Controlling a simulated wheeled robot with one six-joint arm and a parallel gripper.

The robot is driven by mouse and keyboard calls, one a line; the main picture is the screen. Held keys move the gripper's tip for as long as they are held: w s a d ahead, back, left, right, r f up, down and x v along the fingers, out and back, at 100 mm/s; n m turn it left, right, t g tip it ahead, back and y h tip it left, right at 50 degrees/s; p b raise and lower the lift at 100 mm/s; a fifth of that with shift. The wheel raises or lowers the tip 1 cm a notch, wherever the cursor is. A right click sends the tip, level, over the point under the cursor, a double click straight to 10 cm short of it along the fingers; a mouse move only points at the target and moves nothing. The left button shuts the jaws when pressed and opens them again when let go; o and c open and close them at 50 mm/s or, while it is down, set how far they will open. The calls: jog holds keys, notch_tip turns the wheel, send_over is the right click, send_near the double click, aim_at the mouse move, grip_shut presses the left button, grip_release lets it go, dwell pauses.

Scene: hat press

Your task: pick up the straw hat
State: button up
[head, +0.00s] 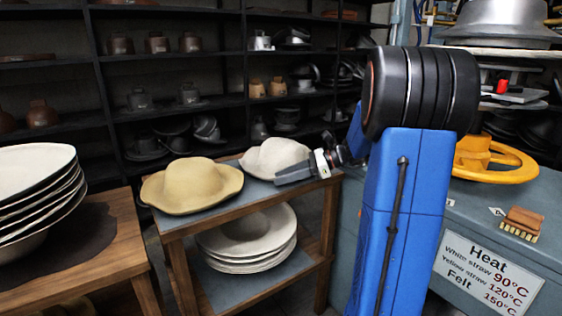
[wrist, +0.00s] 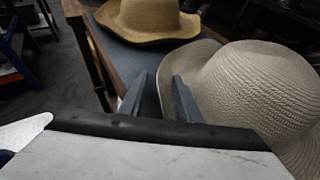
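A yellow-tan straw hat (head: 192,184) lies brim down on the left of the small table; it also shows at the top of the wrist view (wrist: 150,18). A pale, off-white woven hat (head: 272,156) lies to its right; it fills the right of the wrist view (wrist: 255,85). My gripper (head: 279,179) is low over the table's front right, at the near side of the pale hat. In the wrist view its fingers (wrist: 160,80) are apart, with the pale hat's brim edge at or between the tips. Whether they touch the brim is unclear.
The small table (head: 215,217) has a lower shelf with stacked pale hats (head: 247,240). A wooden table at left bears stacked pale pieces (head: 38,190). A grey bench with a yellow wheel (head: 490,160) and a brush (head: 522,222) stands right. Dark shelving (head: 95,85) is behind.

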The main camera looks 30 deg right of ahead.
grip_shut()
